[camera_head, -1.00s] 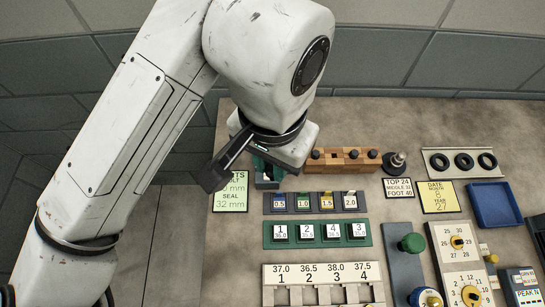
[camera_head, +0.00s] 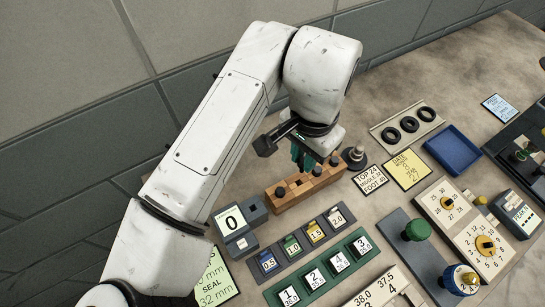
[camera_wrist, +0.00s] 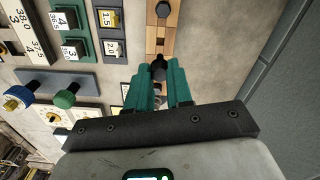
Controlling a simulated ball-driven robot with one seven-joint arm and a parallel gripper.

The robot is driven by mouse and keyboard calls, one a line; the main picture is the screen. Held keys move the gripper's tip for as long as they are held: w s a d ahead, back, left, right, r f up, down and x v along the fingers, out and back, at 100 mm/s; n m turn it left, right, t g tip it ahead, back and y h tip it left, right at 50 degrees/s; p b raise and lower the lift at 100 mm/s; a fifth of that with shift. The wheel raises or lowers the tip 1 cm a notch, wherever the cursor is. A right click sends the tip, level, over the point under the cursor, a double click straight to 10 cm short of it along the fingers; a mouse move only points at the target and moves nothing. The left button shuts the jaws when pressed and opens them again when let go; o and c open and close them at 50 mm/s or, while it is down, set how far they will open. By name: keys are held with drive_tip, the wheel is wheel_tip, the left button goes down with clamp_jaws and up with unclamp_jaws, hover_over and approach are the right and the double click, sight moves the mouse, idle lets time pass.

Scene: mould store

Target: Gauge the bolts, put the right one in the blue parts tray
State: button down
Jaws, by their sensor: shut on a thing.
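My gripper (camera_head: 300,160) is over the wooden bolt rack (camera_head: 290,192), near its middle. In the wrist view, its green fingers (camera_wrist: 160,78) are shut on a dark bolt (camera_wrist: 158,68), whose head shows between the tips. The head view hides this bolt, and I cannot tell whether it touches the rack. Other dark bolts stand in the rack, one near the left end (camera_head: 280,191) and two towards the right. The grey gauge (camera_head: 241,243) with a display reading 0 stands left of the rack. The blue parts tray (camera_head: 453,148) is empty at the right.
A dark cone-shaped post (camera_head: 354,156) stands close to the rack's right end. Numbered tiles in a grey holder (camera_head: 305,242) and a green holder (camera_head: 325,271) lie in front. A plate with black rings (camera_head: 408,124) lies left of the tray. Knob panels (camera_head: 450,208) fill the right front.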

sight(301, 171)
drive_tip(key=shift+w+f+b, duration=0.1)
drive_tip(key=shift+f+b, duration=1.75)
drive_tip(key=shift+f, duration=0.75)
drive_tip(key=shift+f+p, duration=0.25)
drive_tip(key=shift+p, duration=0.1)
drive_tip(key=shift+f+b, duration=0.75)
drive_tip(key=shift+f, duration=0.8)
idle(0.7)
drive_tip(key=c, duration=0.5)
unclamp_jaws()
drive_tip(key=shift+r, duration=0.15)
drive_tip(key=shift+r+p, duration=3.2)
drive_tip(key=shift+r, duration=0.4)
